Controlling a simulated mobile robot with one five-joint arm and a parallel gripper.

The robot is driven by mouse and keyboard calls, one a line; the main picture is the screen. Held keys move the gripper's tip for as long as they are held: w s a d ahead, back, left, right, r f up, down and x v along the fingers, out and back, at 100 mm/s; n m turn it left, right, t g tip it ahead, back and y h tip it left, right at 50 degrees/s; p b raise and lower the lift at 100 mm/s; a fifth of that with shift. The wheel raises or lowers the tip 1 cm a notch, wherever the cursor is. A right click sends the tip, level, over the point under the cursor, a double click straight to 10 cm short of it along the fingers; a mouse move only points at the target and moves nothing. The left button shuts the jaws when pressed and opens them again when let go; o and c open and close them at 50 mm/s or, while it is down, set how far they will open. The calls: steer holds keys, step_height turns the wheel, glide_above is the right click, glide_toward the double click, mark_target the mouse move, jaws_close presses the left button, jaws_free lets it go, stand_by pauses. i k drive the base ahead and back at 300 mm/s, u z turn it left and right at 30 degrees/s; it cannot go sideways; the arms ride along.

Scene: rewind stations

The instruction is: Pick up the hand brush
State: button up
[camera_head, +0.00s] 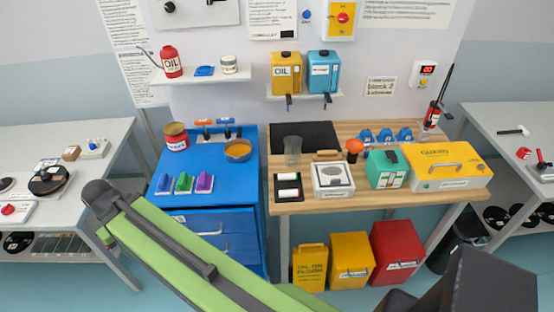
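I cannot clearly make out a hand brush. A small dark-handled tool with a pale part (513,131) lies on the right side table; it is too small to tell whether it is the brush. My green arm link crosses the lower left of the head view, with a dark joint at its upper end. Dark parts of my own body fill the lower right corner. No gripper fingers can be made out, and nothing is seen held.
A wooden bench (330,200) holds boxes, a clear cup (292,150) and a yellow case (445,167). A blue drawer cabinet (212,218) stands left of it. Yellow and red bins (397,253) stand below. A grey table (105,145) is at left.

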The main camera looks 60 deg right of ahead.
mark_target(328, 155)
steer(key=u, duration=0.25)
steer(key=k, duration=1.3)
steer(key=z, duration=0.4)
steer(key=i, duration=1.5)
steer(key=u, duration=0.05)
